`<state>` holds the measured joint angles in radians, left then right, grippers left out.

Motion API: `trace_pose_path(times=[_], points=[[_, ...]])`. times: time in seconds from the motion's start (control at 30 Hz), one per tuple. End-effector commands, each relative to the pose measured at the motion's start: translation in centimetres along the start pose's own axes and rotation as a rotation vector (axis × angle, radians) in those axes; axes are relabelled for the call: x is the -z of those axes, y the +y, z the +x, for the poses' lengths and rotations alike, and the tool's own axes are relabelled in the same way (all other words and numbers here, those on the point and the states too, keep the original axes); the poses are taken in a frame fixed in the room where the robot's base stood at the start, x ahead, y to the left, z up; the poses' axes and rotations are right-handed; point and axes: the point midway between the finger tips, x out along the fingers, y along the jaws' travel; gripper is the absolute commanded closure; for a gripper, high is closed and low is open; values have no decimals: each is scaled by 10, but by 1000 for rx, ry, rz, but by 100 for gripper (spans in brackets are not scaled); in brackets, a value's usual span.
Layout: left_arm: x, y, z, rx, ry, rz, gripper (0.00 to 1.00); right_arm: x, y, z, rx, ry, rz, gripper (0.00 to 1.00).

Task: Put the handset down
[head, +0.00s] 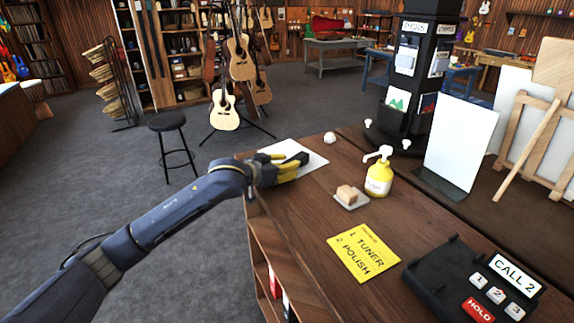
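A black desk phone base (433,268) sits at the lower right of the wooden counter, with a "CALL 2" display, number buttons and a red HOLD button. I see no handset on its cradle, and none that I can make out elsewhere in the head view. My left gripper (293,158) has yellow and black fingers. It is low over a white sheet (308,165) at the counter's far left corner, well away from the phone. Its fingers look apart, with nothing visible between them. My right gripper is out of view.
On the counter are a yellow note (363,252), a small block (347,194) on a dish, a yellow pump bottle (379,176), a white round item (329,138) and an upright white board (460,143). A black display tower (412,85) stands behind. A stool (167,122) stands on the floor.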

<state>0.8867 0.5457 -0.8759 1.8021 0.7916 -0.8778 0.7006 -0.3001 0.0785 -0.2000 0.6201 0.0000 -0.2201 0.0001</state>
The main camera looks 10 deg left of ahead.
Motion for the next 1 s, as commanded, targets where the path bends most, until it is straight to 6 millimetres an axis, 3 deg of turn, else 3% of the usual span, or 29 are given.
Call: trace_pose_path(times=[0.17, 0.53, 1.0], points=[[0, 0, 0, 0, -1, 0, 53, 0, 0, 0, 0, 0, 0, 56], [2, 0, -5, -1, -1, 0, 53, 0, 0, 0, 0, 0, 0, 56], [2, 0, -82, 1, -1, 1, 53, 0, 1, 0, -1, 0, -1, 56]])
